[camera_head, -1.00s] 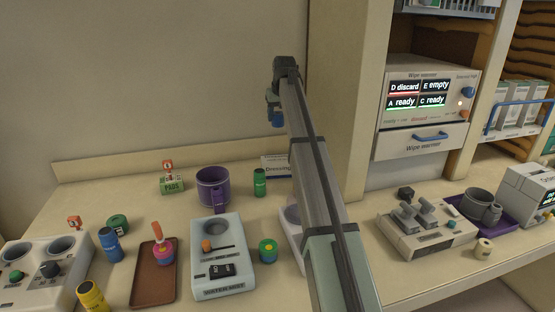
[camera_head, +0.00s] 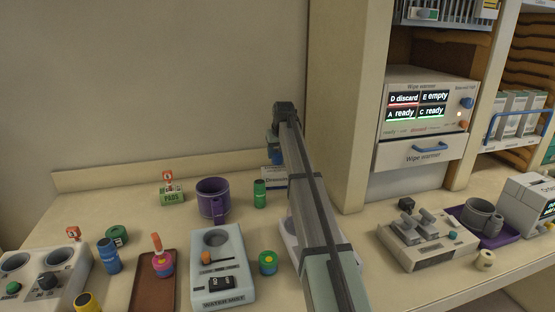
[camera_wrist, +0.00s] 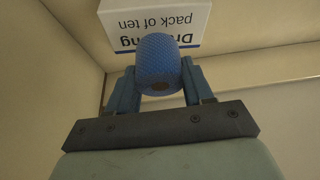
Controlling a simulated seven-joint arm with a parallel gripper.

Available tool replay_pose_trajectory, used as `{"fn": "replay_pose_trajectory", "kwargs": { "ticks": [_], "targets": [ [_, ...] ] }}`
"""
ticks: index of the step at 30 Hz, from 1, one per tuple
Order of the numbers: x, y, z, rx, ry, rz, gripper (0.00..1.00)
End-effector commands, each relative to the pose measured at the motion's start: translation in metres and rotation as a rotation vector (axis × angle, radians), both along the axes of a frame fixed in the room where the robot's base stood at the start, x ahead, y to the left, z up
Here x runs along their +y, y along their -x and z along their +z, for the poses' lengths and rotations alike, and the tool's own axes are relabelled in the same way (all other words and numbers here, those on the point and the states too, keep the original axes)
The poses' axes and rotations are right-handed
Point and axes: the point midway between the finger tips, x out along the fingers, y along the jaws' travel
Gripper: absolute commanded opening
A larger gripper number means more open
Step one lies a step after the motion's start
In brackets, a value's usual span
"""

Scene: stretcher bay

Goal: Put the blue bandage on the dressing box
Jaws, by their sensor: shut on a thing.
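My gripper (camera_wrist: 157,82) is shut on the blue bandage (camera_wrist: 157,58), a textured blue roll held between the two blue fingers in the wrist view. The dressing box (camera_wrist: 190,15) is white with a blue stripe and shows just beyond the bandage. In the head view the dressing box (camera_head: 273,184) stands on the counter against the wall, partly hidden by my arm. The gripper end (camera_head: 274,150) is above or close to the box there. I cannot tell whether the bandage touches the box.
A green bottle (camera_head: 259,194) and a purple mug (camera_head: 212,200) stand left of the box. A pads box (camera_head: 171,192) is farther left. The wipe warmer (camera_head: 424,112) and a shelf post are to the right.

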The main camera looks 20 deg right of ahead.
Motion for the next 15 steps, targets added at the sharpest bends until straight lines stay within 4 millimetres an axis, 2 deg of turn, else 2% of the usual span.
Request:
{"fn": "replay_pose_trajectory", "kwargs": {
  "ticks": [6, 15],
  "targets": [
    [0.0, 0.001, -0.026, 0.0, 0.0, 0.0, 0.21],
    [0.0, 0.0, -0.027, 0.0, 0.0, 0.0, 0.21]
  ]
}}
